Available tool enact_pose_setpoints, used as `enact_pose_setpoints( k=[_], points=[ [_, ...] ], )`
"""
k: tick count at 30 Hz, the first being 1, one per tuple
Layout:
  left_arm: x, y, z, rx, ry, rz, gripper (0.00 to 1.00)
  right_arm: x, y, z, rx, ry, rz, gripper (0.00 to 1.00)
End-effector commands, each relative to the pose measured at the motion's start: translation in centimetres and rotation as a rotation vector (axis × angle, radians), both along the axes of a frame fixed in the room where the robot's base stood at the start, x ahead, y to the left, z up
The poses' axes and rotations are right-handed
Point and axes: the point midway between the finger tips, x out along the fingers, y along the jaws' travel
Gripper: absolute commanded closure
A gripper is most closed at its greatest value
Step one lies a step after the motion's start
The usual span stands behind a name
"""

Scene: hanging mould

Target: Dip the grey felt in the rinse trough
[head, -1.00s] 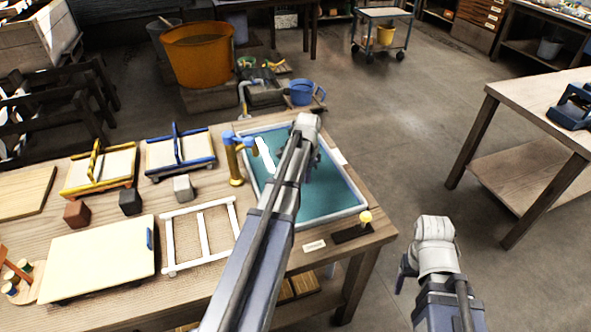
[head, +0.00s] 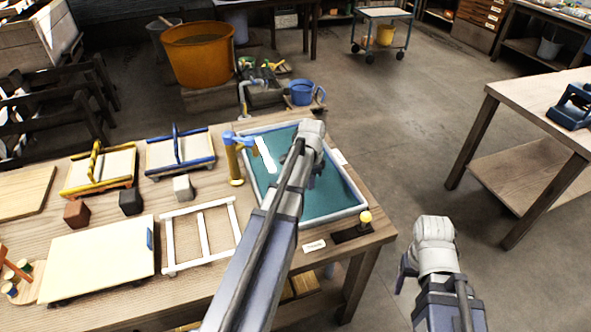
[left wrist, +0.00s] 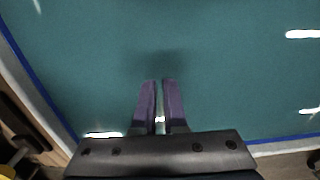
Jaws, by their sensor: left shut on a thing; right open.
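The trough (head: 349,211) is a pale-rimmed rectangular basin of teal water at the table's right end. My left gripper (head: 312,181) is over its water in the head view. In the left wrist view, my left gripper's dark purple fingers (left wrist: 160,108) are close together above the water, with a narrow gap. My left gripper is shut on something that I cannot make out. A light grey block (head: 183,188) stands on the table left of the trough; I cannot tell whether it is the grey felt. My right gripper (head: 404,273) is open, off the table's right side, partly hidden by its wrist.
A blue-and-yellow tap-like post (head: 235,165) stands at the trough's left edge. A yellow-knobbed lever (head: 365,217) is at its front right corner. A white frame (head: 202,237), framed trays (head: 180,151) and dark blocks (head: 131,201) fill the table further left.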

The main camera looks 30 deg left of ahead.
Motion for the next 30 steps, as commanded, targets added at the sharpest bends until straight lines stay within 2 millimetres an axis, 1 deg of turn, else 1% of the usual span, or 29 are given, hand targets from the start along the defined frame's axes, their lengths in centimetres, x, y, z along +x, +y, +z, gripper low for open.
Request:
enact_pose_setpoints(
  k=[5,17,30],
  points=[
    [0.4,0.4,0.0,0.0,0.0,0.0,1.0,0.0,0.0,0.0,0.0,0.0,0.0,0.31],
    [2.0,2.3,0.0,0.0,0.0,0.001,1.0,0.0,0.0,0.0,0.0,0.0,0.0,0.31],
    [1.7,2.1,0.0,0.0,0.0,-0.001,1.0,0.0,0.0,0.0,0.0,0.0,0.0,0.31]
  ],
)
